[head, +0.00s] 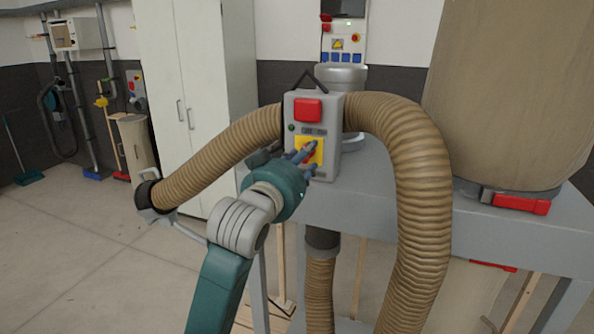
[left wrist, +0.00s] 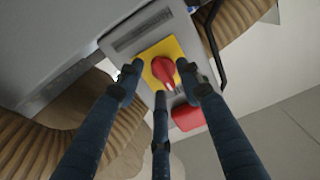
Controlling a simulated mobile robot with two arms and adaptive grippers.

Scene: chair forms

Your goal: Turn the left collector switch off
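The left collector switch box (head: 328,105) is a grey box in the middle of the head view, with a red rotary knob on a yellow plate low on its front. In the left wrist view the red knob (left wrist: 165,72) sits on the yellow plate (left wrist: 177,48), its handle pointing slightly aslant. My left gripper (head: 308,153) is at the plate, its fingers mostly hiding the knob in the head view. In the left wrist view its dark fingers (left wrist: 159,76) stand spread around the knob, with yellow showing between fingers and knob. My right gripper is not in view.
A red button or cover (head: 308,110) is above the knob on the same box. Brown ribbed hoses (head: 408,180) arch on both sides of it. A grey metal frame (head: 400,190) and a large beige collector bag (head: 505,90) are at the right. A white cabinet (head: 190,80) stands behind.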

